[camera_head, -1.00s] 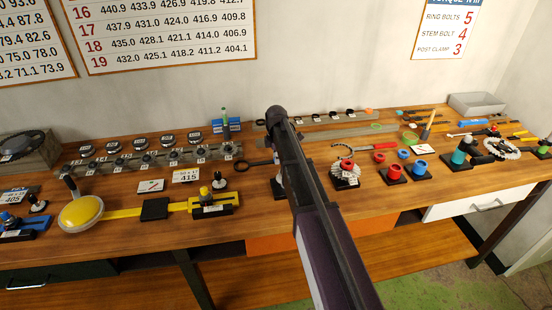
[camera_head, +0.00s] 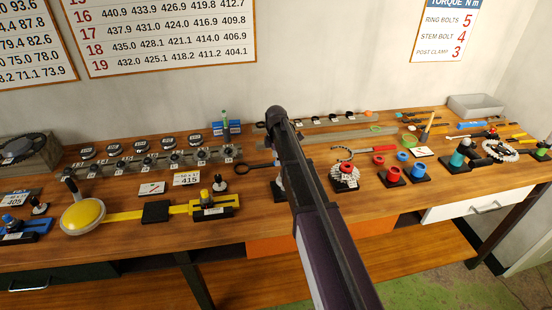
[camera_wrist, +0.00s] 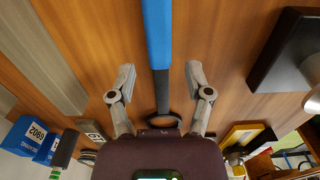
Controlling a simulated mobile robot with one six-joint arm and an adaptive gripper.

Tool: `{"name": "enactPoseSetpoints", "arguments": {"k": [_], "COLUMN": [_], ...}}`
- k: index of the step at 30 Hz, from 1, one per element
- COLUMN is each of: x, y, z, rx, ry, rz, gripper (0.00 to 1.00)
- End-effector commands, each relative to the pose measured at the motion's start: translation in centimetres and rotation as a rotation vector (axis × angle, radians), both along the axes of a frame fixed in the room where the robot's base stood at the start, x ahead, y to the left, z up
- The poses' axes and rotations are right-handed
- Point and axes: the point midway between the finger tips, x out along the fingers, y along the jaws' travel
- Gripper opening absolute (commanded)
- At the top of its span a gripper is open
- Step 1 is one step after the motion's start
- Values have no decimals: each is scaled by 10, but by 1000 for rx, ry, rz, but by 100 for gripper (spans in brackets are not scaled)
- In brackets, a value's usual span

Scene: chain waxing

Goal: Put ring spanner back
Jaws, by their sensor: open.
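The ring spanner has a blue handle (camera_wrist: 158,35), a dark shank and a dark ring end (camera_wrist: 165,118). In the wrist view it runs down the middle, between the fingers of my gripper (camera_wrist: 160,76). The fingers are open, one on each side of the spanner, with a gap on both sides. In the head view the spanner's dark ring (camera_head: 241,165) shows low over the wooden bench, left of my arm. My arm hides its handle and most of my gripper there. I cannot tell how high my fingers are above the bench.
A rail of numbered parts (camera_head: 150,162) stands left of the spanner. A yellow gauge tool (camera_head: 128,214) lies in front of it. A toothed sprocket on a stand (camera_head: 345,176) and red and blue cups stand right of my arm. A black block (camera_wrist: 285,50) is right in the wrist view.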

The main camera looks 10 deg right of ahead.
Motion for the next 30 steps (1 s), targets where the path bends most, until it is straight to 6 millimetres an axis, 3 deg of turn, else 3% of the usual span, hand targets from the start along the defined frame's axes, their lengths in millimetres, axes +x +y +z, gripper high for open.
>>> {"name": "enactPoseSetpoints", "arguments": {"k": [30], "x": [0], "y": [0], "z": [87], "rx": [0], "ry": [0], "rz": [0], "gripper": [65]}}
